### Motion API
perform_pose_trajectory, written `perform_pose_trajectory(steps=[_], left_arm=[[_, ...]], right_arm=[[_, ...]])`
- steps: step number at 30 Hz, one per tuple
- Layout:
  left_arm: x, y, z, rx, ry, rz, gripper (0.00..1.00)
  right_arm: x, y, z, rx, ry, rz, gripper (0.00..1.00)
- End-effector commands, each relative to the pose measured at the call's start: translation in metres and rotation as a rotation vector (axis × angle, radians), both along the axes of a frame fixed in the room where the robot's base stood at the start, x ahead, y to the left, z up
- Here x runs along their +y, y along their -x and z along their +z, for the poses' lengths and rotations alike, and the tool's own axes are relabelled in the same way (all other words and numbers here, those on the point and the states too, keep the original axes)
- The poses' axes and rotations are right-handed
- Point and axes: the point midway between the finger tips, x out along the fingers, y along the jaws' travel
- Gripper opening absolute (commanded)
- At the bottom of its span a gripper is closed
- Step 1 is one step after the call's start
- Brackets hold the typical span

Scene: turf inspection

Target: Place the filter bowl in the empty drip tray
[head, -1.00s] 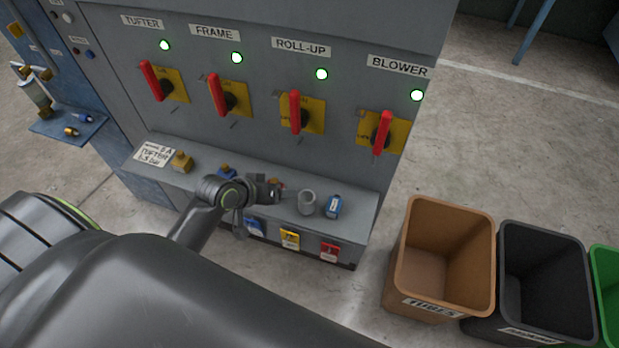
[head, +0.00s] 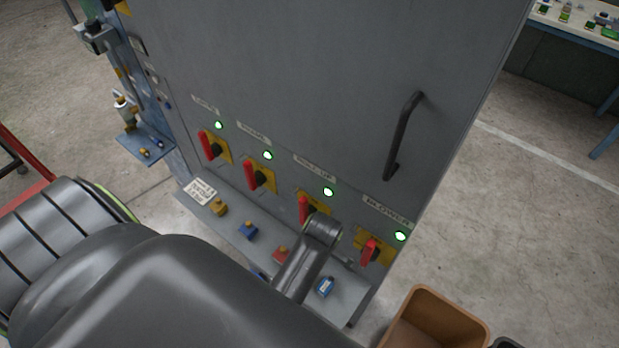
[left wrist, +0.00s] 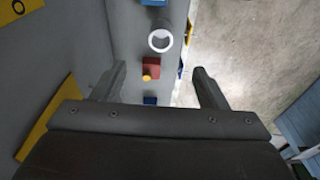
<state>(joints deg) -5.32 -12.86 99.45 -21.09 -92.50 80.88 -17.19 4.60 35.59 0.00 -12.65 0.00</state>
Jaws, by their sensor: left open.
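A hollow grey cup with a pale round rim, which looks like the filter bowl (left wrist: 160,40), stands on the cabinet's grey ledge. My left gripper (left wrist: 157,80) is open and empty above the ledge. Its fingers are spread on either side of a red block (left wrist: 151,67), and the cup lies beyond the fingertips, apart from them. I cannot make out a drip tray for certain. My right gripper is not in view.
The grey cabinet (head: 300,70) has red switch handles, lit green lamps and a black door handle (head: 403,135). Its ledge (head: 345,305) holds yellow, blue (head: 248,230) and red blocks and a blue item (head: 325,286). A brown bin (head: 435,320) stands right.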

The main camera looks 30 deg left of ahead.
Motion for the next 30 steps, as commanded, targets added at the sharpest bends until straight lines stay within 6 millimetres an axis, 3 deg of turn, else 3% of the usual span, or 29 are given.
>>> perform_pose_trajectory(steps=[5, 15, 20, 30], left_arm=[[0.002, 0.001, -0.015, 0.01, -0.007, 0.013, 0.67], [0.012, 0.001, -0.072, 0.009, -0.006, 0.012, 0.67], [0.015, 0.0, -0.106, 0.004, -0.003, 0.012, 0.67], [0.018, 0.0, -0.12, 0.004, -0.003, 0.013, 0.67]], right_arm=[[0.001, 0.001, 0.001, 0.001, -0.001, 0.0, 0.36], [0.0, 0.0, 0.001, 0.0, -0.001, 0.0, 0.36], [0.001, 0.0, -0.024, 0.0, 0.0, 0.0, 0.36], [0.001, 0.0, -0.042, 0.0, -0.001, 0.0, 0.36]])
